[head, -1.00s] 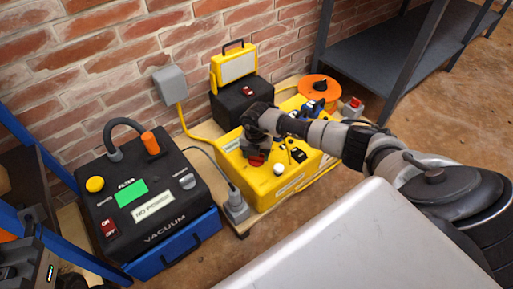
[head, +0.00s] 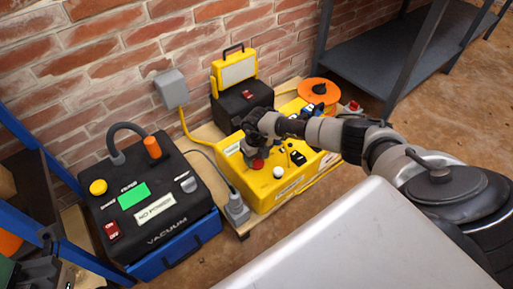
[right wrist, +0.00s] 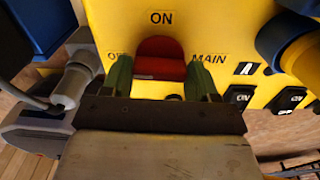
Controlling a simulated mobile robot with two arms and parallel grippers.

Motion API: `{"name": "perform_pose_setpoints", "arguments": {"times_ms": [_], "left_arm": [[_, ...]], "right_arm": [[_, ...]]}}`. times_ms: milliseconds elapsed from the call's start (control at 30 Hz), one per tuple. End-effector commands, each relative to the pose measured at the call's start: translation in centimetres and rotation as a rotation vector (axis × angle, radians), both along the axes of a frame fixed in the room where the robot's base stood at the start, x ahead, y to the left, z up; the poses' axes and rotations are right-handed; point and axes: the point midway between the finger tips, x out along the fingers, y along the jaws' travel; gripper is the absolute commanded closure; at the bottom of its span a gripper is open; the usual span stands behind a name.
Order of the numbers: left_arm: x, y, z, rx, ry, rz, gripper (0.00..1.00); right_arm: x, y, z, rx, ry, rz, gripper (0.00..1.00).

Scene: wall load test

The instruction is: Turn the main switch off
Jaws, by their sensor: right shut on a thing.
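The yellow power box (head: 265,197) stands on a wooden board by the brick wall. Its red main switch (right wrist: 160,60) shows in the right wrist view, with "ON" above it, "MAIN" at its right and a partly covered label at its left. The red knob (head: 258,164) also shows below my gripper in the head view. My right gripper (right wrist: 160,80) is shut on the red switch, its green fingertips on either side. The knob's lower part is hidden by the gripper, and its exact pointing direction is hard to tell. My left gripper is not clearly in view.
A black vacuum (head: 150,238) with a "NO POWER" label and a lit green panel stands at left. A work lamp (head: 235,72), an orange cable reel (head: 318,90) and a grey wall box (head: 171,87) are behind. A grey surface (head: 350,245) fills the front.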

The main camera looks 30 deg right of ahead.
Motion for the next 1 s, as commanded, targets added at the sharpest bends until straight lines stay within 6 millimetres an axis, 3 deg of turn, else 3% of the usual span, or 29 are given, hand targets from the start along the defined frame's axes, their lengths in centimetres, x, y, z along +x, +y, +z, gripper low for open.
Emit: {"name": "perform_pose_setpoints", "arguments": {"times_ms": [700, 733, 900, 1000], "left_arm": [[-0.01, 0.03, 0.00, -0.003, 0.002, 0.002, 1.00], [-0.01, 0.03, 0.00, -0.003, 0.003, 0.002, 1.00], [-0.02, 0.06, 0.05, -0.006, 0.003, 0.002, 1.00], [-0.05, 0.07, 0.08, -0.007, 0.002, 0.002, 1.00]], "right_arm": [[-0.05, 0.00, -0.03, -0.001, 0.001, 0.081, 0.64], [-0.04, 0.00, -0.03, 0.000, 0.001, 0.081, 0.39], [-0.04, 0.01, -0.03, 0.000, 0.001, 0.079, 0.15], [-0.03, 0.00, -0.02, 0.000, 0.001, 0.079, 0.15]]}}
